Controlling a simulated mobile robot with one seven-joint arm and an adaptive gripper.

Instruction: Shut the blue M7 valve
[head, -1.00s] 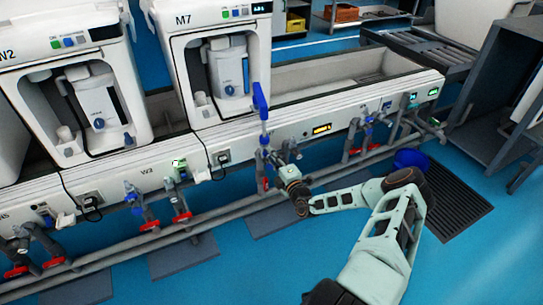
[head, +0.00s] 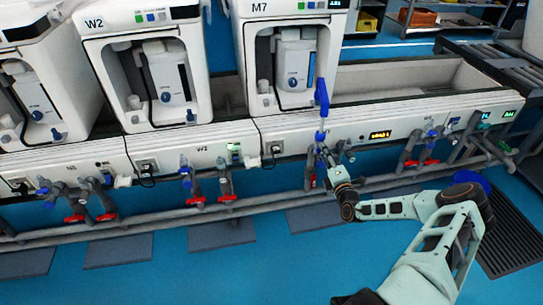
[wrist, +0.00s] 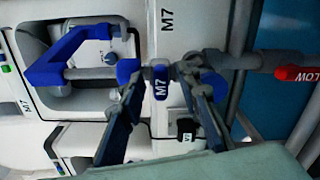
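The blue M7 valve (wrist: 159,84) shows in the wrist view as a blue handle with a white M7 label. My gripper (wrist: 164,77) is open, with one dark finger on each side of this handle. Gaps show between the fingers and the handle. In the head view, my gripper (head: 328,158) is at the front of the M7 station, just below a tall blue upright piece (head: 321,97). The valve handle is too small and partly covered there to make out clearly. The white M7 unit (head: 262,35) stands behind.
A red handle marked LOW (wrist: 297,73) is at the right in the wrist view. A blue angled piece (wrist: 70,52) is at the upper left. In the head view, several red-handled valves and a long pipe (head: 130,226) run along the front. The blue floor (head: 200,280) in front is clear.

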